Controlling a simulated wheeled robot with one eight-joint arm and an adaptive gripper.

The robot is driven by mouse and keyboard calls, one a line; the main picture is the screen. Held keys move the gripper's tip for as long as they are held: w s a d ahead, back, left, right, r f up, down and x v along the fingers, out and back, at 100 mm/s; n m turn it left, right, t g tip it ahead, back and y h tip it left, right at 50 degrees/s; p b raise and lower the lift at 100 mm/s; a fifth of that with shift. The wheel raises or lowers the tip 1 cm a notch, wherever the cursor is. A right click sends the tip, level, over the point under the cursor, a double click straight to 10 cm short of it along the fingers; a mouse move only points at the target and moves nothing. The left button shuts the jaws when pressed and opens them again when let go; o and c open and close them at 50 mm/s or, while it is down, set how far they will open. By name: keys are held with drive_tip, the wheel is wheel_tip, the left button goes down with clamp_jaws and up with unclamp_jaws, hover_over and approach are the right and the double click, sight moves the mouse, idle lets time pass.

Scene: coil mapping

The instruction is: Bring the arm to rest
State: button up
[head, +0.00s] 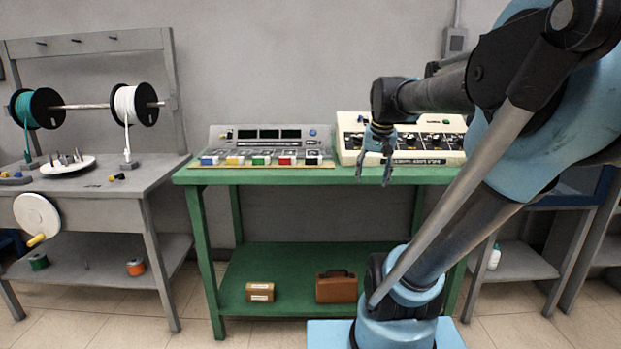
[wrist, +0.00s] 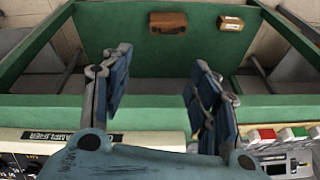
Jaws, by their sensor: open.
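My gripper (head: 375,168) is in front of the green bench (head: 330,176) in the head view, with its fingers pointing down near the bench's front edge. In the wrist view, my gripper (wrist: 160,95) shows its two blue fingers spread wide apart with nothing between them. My arm comes in from the right of the head view, bent, with its forearm reaching left to the gripper. The cream amplifier box (head: 440,150) is partly hidden behind my gripper and arm.
A control panel with coloured blocks (head: 265,146) stands on the green bench. A grey table with wire spools (head: 40,107) is at left. The lower shelf holds a brown case (head: 337,287) and a small box (head: 260,291). Open floor lies between the tables.

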drive_tip(key=s+f+n+g, duration=0.1)
drive_tip(key=s+f+n, duration=0.1)
drive_tip(key=s+f, duration=1.4)
drive_tip(key=shift+d+f+n, duration=0.15)
drive_tip(key=shift+f+n, duration=0.15)
drive_tip(key=shift+f, duration=0.5)
drive_tip(key=shift+w+f, duration=0.2)
drive_tip(key=shift+w, duration=0.25)
